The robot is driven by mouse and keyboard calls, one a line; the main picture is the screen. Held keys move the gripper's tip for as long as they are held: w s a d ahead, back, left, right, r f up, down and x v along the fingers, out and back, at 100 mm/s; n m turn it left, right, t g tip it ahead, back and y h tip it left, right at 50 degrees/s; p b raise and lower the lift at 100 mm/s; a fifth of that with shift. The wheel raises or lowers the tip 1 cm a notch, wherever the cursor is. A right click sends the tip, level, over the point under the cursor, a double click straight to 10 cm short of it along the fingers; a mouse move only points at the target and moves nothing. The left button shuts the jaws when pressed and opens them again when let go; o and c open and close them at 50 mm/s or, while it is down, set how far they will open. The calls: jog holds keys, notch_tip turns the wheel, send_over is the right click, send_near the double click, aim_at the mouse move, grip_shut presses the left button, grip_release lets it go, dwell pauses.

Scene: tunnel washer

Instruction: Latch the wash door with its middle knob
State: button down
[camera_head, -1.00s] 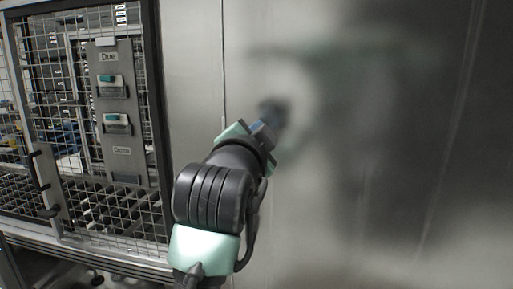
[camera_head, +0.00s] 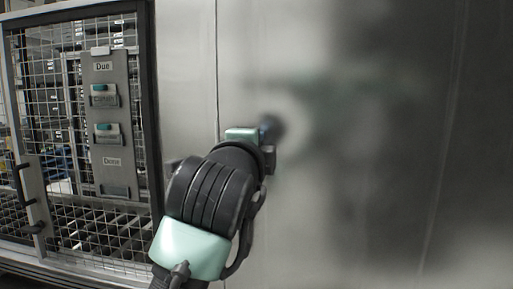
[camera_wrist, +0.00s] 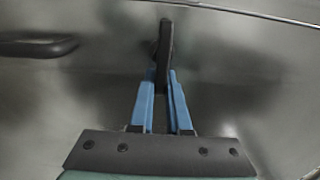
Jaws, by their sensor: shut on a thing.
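A dark, lever-like knob (camera_wrist: 165,45) stands out from the grey steel wash door (camera_wrist: 240,75) in the wrist view. My gripper's blue fingers (camera_wrist: 163,80) are shut on the knob's near end, one finger on each side. The knob points away from me, nearly upright in the picture. In the head view my gripper (camera_head: 268,131) is at the steel panel (camera_head: 350,120). My own wrist hides most of the fingers, and I cannot make out the knob there.
A second dark handle (camera_wrist: 38,47) lies to the left on the steel. A wire-mesh cage door (camera_head: 45,130) stands left in the head view, with a label plate (camera_head: 105,140) and a dark handle (camera_head: 27,195). The panel to the right is bare.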

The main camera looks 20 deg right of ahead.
dwell(0.5)
jog(key=c, duration=0.9)
grip_release()
jog(key=b+v, duration=0.4)
jog(key=v, duration=0.9)
jog(key=s+a+r+n+t+y, duration=0.1)
jog(key=s+a+n+t+y, duration=0.2)
jog(key=n, duration=0.5)
jog(key=s+a+r+n+t+y, duration=0.2)
jog(key=a+n+t, duration=0.3)
jog(key=n, duration=0.3)
jog(key=s+a+r+n+t+y, duration=0.2)
jog(key=s+a+n+t+y, duration=0.2)
jog(key=n, duration=0.4)
jog(key=shift+a+r+n+y, duration=0.2)
jog(key=shift+a+n+y, duration=0.25)
jog(key=shift+a, duration=0.45)
